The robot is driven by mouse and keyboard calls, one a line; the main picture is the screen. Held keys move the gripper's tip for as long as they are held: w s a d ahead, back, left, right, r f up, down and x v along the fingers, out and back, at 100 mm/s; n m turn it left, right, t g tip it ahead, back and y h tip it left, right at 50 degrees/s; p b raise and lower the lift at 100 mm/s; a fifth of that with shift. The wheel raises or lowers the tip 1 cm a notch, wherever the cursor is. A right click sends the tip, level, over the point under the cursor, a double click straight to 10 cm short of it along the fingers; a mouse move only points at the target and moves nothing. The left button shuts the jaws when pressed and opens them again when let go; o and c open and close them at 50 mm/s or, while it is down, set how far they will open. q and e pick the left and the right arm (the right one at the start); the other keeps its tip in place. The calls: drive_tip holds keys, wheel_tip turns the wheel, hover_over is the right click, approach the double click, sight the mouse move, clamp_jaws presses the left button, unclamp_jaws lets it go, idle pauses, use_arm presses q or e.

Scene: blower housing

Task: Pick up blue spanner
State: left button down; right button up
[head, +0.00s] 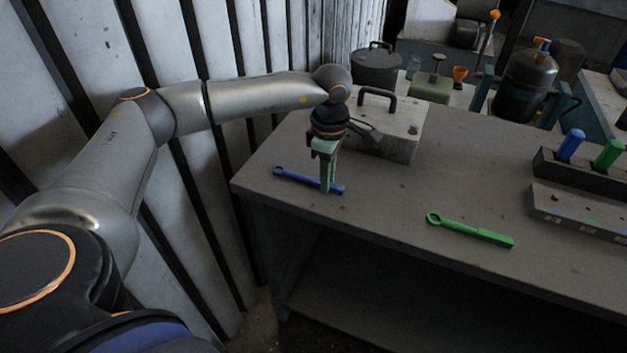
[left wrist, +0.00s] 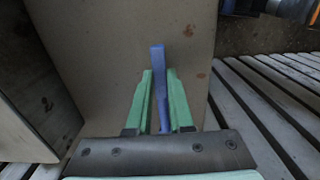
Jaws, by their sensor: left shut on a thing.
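The blue spanner (head: 295,178) is at the left end of the workbench, its ring end pointing left. My left gripper (head: 326,187) points down over its handle, near the right end. In the left wrist view the green fingers (left wrist: 160,98) are shut on the blue spanner (left wrist: 158,60), which runs between them. The spanner looks to be at or very near the bench top; I cannot tell whether it touches. My right gripper is not in view.
A green spanner (head: 470,230) lies on the workbench (head: 390,215) to the right. A grey metal box with a handle (head: 385,128) stands just behind my left gripper. A dark holder (head: 580,172) with blue and green handles is at the right. A corrugated wall (head: 225,150) is at the left.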

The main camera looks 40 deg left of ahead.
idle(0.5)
use_arm(q)
drive_tip(key=shift+r, duration=0.5)
drive_tip(key=r, duration=0.2)
drive_tip(key=shift+d+r, duration=0.2)
drive_tip(key=shift+r, duration=0.1)
drive_tip(key=s+d+r+b, duration=0.1)
drive_tip(key=s+d+r, duration=0.1)
drive_tip(key=d+r, duration=0.7)
drive_tip(key=shift+s+d+r, duration=0.15)
drive_tip(key=shift+d+r, duration=0.1)
drive_tip(key=shift+d, duration=2)
drive_tip(key=c, duration=1.4)
unclamp_jaws()
clamp_jaws()
